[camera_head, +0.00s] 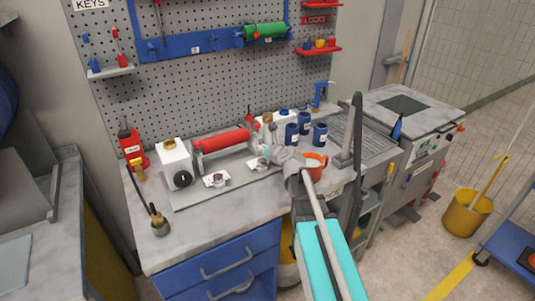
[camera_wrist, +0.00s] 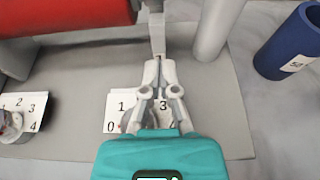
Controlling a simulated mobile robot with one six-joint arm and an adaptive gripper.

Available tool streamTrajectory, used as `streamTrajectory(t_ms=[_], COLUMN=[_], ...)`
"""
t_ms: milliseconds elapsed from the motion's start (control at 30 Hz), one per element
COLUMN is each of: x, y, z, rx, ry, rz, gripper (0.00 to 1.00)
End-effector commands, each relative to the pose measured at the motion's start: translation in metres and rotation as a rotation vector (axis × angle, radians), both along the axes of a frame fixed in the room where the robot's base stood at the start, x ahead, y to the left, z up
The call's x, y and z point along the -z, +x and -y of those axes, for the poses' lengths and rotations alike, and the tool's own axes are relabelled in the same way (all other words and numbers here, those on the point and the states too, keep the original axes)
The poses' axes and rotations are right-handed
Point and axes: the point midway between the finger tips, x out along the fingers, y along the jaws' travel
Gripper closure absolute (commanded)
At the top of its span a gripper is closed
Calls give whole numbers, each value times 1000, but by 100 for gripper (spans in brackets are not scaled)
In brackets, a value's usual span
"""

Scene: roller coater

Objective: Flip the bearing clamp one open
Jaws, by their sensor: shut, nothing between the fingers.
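The roller coater has a red roller (camera_head: 225,139) lying across a grey frame on the bench; it also shows at the upper left of the wrist view (camera_wrist: 65,15). A pale metal upright piece (camera_wrist: 156,28) stands by the roller's right end, perhaps the bearing clamp; whether it is open or closed I cannot tell. My gripper (camera_wrist: 158,66) is shut and empty, its tips just in front of that piece. Whether they touch it is unclear. In the head view, my wrist partly covers the area right of the roller.
A numbered dial plate (camera_wrist: 117,108) lies under my gripper, partly hidden, and another (camera_wrist: 33,108) is at left. A blue jar (camera_wrist: 290,45) stands at right. A white box (camera_head: 175,163) is left of the roller. An orange cup (camera_head: 315,166) is near my wrist.

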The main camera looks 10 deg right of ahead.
Motion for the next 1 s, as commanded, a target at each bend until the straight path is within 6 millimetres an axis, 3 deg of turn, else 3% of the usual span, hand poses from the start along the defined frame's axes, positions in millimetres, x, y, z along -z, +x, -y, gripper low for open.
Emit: streamTrajectory(t_ms=[167,600,1000], x=[7,-27,-35], y=[21,16,16], z=[-6,-6,-7], rx=[0,-2,-3], ry=[-2,-1,-1], rz=[1,0,0], gripper=[100,100,100])
